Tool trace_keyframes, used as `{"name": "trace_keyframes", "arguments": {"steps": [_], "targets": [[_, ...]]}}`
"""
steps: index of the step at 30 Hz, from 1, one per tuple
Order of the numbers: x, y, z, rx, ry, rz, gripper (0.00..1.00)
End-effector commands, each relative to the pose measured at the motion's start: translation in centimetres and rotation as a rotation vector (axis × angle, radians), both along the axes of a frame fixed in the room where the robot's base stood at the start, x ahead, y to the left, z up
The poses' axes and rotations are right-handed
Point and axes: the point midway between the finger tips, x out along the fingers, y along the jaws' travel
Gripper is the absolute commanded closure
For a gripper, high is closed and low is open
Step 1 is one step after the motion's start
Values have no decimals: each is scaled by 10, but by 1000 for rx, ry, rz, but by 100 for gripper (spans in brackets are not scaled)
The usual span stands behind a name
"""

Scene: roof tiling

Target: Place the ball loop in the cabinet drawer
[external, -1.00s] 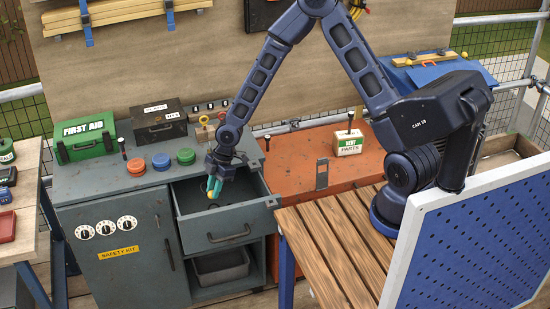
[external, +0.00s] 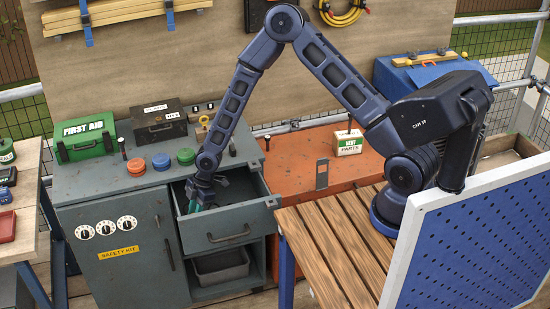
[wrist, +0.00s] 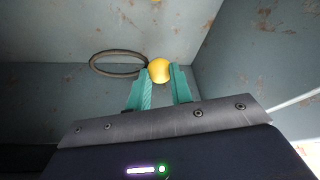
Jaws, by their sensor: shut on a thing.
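The ball loop shows in the wrist view as a yellow ball (wrist: 159,70) with a dark ring (wrist: 118,52) extending to its left. My gripper (wrist: 159,82) is shut on the ball, with one teal finger on each side. In the external view my gripper (external: 196,205) reaches down inside the open cabinet drawer (external: 218,241), near its left side. The drawer walls and floor surround the ball in the wrist view. The ball is hidden in the external view. I cannot tell whether the ring touches the drawer floor.
The grey cabinet top (external: 143,183) carries a green first aid box (external: 86,143), a dark case (external: 159,125) and several coloured knobs or lids. A grey bin (external: 220,266) sits below the drawer. A wooden slatted bench (external: 335,240) is to the right.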

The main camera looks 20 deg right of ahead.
Motion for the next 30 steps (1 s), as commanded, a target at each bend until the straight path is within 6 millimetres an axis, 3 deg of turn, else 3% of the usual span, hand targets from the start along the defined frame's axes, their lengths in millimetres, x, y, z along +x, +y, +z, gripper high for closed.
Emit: {"name": "trace_keyframes", "arguments": {"steps": [8,20,21,23,30], "targets": [[-1,0,-34,-2,2,1,100],[-1,0,-38,0,1,0,100],[0,0,-38,0,1,0,71],[0,0,-38,0,1,0,59],[0,0,-38,0,1,0,57]]}}
